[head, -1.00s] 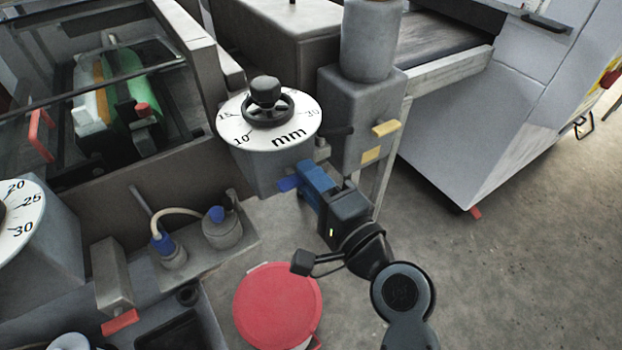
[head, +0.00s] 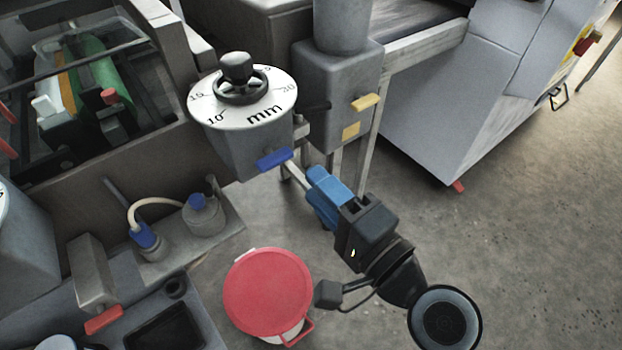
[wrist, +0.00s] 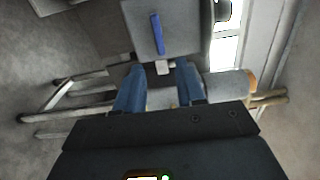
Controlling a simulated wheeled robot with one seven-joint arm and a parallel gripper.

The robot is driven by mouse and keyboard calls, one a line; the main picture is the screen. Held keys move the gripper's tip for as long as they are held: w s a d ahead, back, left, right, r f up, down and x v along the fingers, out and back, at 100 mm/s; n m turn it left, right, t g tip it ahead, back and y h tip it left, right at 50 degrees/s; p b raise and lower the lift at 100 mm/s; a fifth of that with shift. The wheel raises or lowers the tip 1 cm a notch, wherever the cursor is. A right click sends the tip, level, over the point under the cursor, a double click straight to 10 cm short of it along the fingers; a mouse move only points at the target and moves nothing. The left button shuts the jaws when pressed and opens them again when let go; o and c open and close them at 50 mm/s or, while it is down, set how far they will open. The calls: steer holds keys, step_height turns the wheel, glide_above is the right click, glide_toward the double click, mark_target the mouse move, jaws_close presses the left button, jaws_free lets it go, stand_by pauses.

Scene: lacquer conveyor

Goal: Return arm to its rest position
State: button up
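My gripper (head: 312,180), with blue fingers, hangs to the lower right of the dial unit in the head view. In the wrist view its two fingers (wrist: 158,72) stand apart and hold nothing. A blue handle (head: 275,158) sits low on the dial unit's grey housing (head: 250,148). A pale bar (head: 297,175) shows between that handle and my fingertips. In the wrist view the blue handle (wrist: 157,34) is ahead of the fingers, with a clear gap. A small pale block (wrist: 163,68) shows between the fingertips in that view; I cannot tell its distance.
A round white dial (head: 243,98) marked "mm" carries a black handwheel. A red-lidded bucket (head: 267,290) stands on the floor left of my arm. A bench with pump fittings (head: 205,217) is at left. A grey cabinet (head: 450,110) stands at right; the floor (head: 530,250) there is open.

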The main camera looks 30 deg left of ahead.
stand_by(0.5)
steer(key=s+d+f+m+t+h, duration=0.1)
steer(key=s+d+f+t+h, duration=0.35)
steer(key=d, duration=0.65)
steer(key=s+d+f+t+h, duration=0.2)
steer(key=s+d+f+h, duration=0.4)
steer(key=d, duration=0.5)
steer(key=s+d+r+n+h, duration=0.3)
steer(key=s+d, duration=0.3)
steer(key=s, duration=0.2)
steer(key=s+d+r+n+t+h, duration=0.1)
steer(key=s+d+r+n+h, duration=0.1)
steer(key=s+d+r, duration=0.3)
steer(key=s+d+h, duration=0.1)
steer(key=s+d, duration=0.1)
steer(key=s, duration=0.1)
steer(key=shift+s+d+r+n, duration=0.2)
steer(key=shift+s+r+n, duration=0.1)
steer(key=shift+n, duration=0.1)
